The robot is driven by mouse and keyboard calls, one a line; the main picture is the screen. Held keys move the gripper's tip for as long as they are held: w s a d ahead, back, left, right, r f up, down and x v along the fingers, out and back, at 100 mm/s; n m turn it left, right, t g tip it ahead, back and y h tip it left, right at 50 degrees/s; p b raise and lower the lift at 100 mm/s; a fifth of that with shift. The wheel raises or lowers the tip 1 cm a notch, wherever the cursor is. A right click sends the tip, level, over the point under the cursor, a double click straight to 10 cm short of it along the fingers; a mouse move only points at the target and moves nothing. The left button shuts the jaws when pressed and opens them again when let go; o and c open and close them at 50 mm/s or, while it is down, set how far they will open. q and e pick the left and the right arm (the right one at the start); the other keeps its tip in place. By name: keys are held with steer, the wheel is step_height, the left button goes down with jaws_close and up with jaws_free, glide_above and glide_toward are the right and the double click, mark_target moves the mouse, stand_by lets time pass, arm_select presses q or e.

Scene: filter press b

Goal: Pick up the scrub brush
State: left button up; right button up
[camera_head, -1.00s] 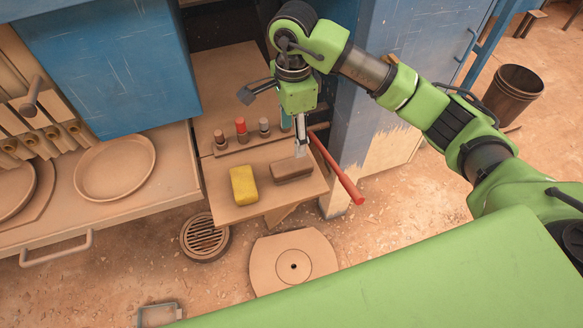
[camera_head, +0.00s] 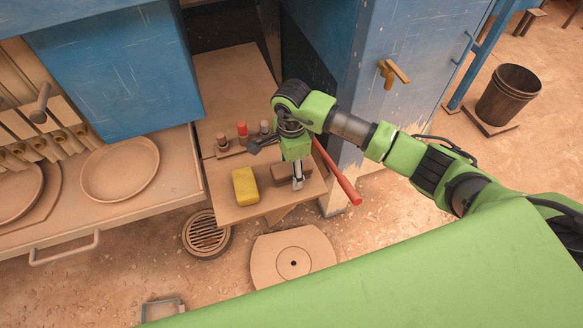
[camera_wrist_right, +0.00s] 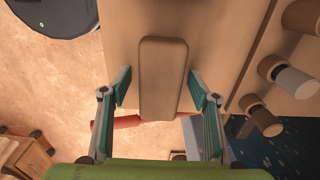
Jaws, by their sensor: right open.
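The scrub brush looks like a brown block with rounded ends (camera_head: 281,179); it lies on the small wooden shelf (camera_head: 228,211), right of a yellow sponge-like block. My right gripper (camera_head: 298,181) is over the brush and partly hides it. In the right wrist view the brush (camera_wrist_right: 163,75) lies lengthwise between the two open fingers of my right gripper (camera_wrist_right: 160,92), with a gap on each side. No bristles show. My left gripper is not in view.
The yellow block (camera_head: 245,186) lies close by on the left. Several small capped cylinders, one red-topped (camera_head: 242,129), stand behind. A red bar (camera_head: 338,172) slants past the shelf's right side, near a blue cabinet (camera_head: 408,68). The floor in front holds a round plate (camera_head: 272,262).

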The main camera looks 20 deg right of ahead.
steer(key=c, duration=1.4)
steer(key=shift+r, duration=0.1)
steer(key=shift+w+r, duration=0.1)
steer(key=shift+r, duration=0.1)
step_height(320, 180, up, 2)
steer(key=shift+r+b, duration=0.25)
steer(key=shift+b, duration=0.7)
steer(key=s+r, duration=0.3)
steer(key=s, duration=0.1)
steer(key=s+a+r+b, duration=0.1)
steer(key=s+r, duration=0.2)
steer(key=s, duration=0.2)
steer(key=s+a+r+b, duration=0.1)
steer(key=s+r, duration=0.3)
steer(key=s, duration=0.1)
steer(key=shift+a, duration=0.1)
